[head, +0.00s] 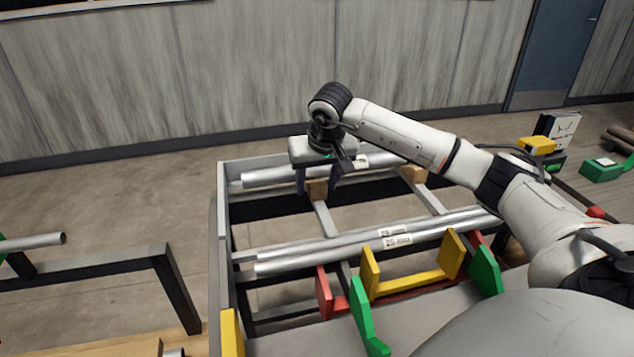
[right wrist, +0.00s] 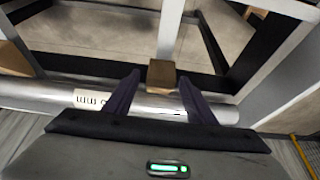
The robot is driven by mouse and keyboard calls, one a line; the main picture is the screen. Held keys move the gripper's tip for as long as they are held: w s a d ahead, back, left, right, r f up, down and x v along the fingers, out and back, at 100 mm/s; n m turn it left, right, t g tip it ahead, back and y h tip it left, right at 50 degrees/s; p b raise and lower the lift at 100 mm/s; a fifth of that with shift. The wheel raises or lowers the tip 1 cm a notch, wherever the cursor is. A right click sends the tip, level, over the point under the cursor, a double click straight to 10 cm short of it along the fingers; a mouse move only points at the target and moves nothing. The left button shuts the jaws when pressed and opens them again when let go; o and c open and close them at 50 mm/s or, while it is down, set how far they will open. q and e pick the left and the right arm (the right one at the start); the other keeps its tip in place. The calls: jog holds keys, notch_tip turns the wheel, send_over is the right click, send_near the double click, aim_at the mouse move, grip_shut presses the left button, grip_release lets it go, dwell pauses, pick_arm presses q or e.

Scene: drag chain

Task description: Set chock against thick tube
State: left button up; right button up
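A wooden chock (head: 317,189) sits on a cross rail of the metal rack, beside the thick tube (head: 268,177) at the rack's far side. The right wrist view shows this chock (right wrist: 161,74) close to the tube (right wrist: 60,95); I cannot tell whether they touch. My right gripper (head: 319,184) points down over the tube, open, its dark fingertips on either side of the chock with gaps. A second wooden chock (head: 413,174) sits further right by the same tube. My left gripper is out of view.
Thinner labelled tubes (head: 350,247) lie across the rack's near half. Yellow (head: 371,272), red and green (head: 362,310) upright brackets stand at the front. The rack's left end plate (head: 222,200) rises beside the tube ends. Open floor shows between the rails.

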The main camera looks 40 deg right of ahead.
jog(key=v, duration=1)
jog(key=shift+r, duration=0.15)
jog(key=shift+s, duration=0.15)
dwell(0.4)
